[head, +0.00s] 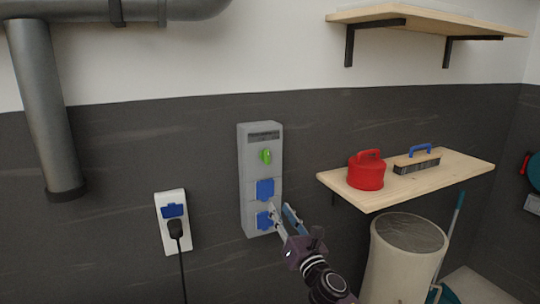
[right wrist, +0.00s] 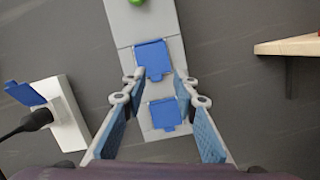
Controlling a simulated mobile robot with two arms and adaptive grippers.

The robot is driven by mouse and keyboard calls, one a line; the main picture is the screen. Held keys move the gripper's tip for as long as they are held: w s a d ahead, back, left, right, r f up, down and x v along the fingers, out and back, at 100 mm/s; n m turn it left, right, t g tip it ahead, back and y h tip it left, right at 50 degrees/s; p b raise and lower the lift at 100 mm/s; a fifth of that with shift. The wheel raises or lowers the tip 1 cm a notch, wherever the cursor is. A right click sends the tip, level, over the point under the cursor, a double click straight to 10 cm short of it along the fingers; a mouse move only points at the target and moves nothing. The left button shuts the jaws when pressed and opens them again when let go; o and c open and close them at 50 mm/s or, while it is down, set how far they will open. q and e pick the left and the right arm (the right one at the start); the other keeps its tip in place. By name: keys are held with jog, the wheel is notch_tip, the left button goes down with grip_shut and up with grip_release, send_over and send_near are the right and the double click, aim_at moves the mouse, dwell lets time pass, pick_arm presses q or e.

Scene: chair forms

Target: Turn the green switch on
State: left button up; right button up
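The green switch (head: 266,156) is a small knob in the upper part of a grey wall-mounted box (head: 247,158). It stands about upright in the head view. In the right wrist view only the lower end of the green switch (right wrist: 137,3) shows at the top edge. My right gripper (head: 281,211) is in front of the lower part of the box, below the switch. In the right wrist view its two blue-padded fingers (right wrist: 156,90) are spread apart with nothing between them. My left gripper is not in view.
The box has two blue socket covers (head: 265,189) below the switch. A white outlet (head: 163,232) with a black plug is to the left. A wooden shelf (head: 440,177) on the right holds a red container (head: 366,173) and a brush (head: 417,161). A bin (head: 388,268) stands below.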

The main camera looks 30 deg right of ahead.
aim_at(268, 158)
notch_tip(268, 158, up, 11)
jog(key=s+n+t, duration=0.1)
jog(key=n+t, duration=0.1)
jog(key=n, duration=0.2)
jog(key=shift+y, duration=0.3)
jog(key=x, duration=0.2)
jog(key=p+x, duration=0.1)
jog(key=x, duration=0.1)
jog(key=a+p+x, duration=0.1)
jog(key=x, duration=0.1)
jog(key=shift+w+r, duration=0.1)
jog(key=shift+w, duration=0.1)
jog(key=shift+w+r, duration=0.1)
jog(key=shift+w, duration=0.35)
grip_shut()
